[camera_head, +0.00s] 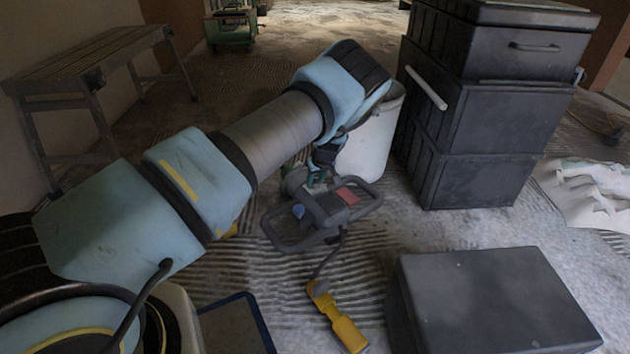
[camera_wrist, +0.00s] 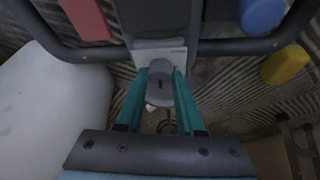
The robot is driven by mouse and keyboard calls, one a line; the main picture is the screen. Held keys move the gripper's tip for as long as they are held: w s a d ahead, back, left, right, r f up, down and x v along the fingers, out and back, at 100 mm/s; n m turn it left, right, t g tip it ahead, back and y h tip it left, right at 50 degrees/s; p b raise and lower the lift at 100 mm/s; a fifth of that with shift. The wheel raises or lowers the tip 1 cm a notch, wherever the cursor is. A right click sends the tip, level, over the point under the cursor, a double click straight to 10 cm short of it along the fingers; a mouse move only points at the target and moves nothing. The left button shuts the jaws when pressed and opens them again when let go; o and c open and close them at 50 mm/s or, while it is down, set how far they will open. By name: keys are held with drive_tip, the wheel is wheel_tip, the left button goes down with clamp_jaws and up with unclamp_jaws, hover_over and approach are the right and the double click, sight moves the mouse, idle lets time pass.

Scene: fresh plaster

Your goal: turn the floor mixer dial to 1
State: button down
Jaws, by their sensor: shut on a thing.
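The floor mixer (camera_head: 318,212) stands in the middle of the head view, with a dark looped handle frame, a red patch and a blue knob. Its frame also crosses the top of the wrist view (camera_wrist: 225,48). The grey round dial (camera_wrist: 160,86) has a small dark mark on its face and sits between the teal fingers in the wrist view. My gripper (camera_wrist: 161,78) is shut on the dial, one finger on each side. In the head view my gripper (camera_head: 322,168) reaches down to the mixer's far side, and the dial is hidden. I cannot read any numbers around the dial.
A white bucket (camera_head: 370,142) stands close behind the mixer. Stacked black cases (camera_head: 470,125) rise to its right. A dark grey box (camera_head: 490,300) lies front right. A trestle bench (camera_head: 90,62) stands at left.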

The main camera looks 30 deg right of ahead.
drive_tip(key=n+y+b, duration=0.1)
drive_tip(key=n, duration=0.1)
drive_tip(key=n+b, duration=0.2)
drive_tip(key=n+y+b, duration=0.1)
drive_tip(key=n, duration=0.1)
drive_tip(key=shift+d+f+n+g+y+b, duration=0.2)
drive_tip(key=shift+f+n+g+y+b, duration=0.1)
drive_tip(key=shift+b, duration=0.1)
drive_tip(key=n+y+b, duration=0.1)
drive_tip(key=n+b, duration=0.1)
drive_tip(key=n, duration=0.1)
drive_tip(key=shift+w+g+b, duration=0.1)
drive_tip(key=shift+g+b, duration=0.3)
drive_tip(key=shift+d+r+n+g+b, duration=0.15)
drive_tip(key=shift+n+g+b, duration=0.25)
drive_tip(key=shift+n+b, duration=0.7)
drive_tip(key=shift+r+n+y, duration=0.1)
drive_tip(key=shift+n+y, duration=0.2)
drive_tip(key=c, duration=0.5)
unclamp_jaws()
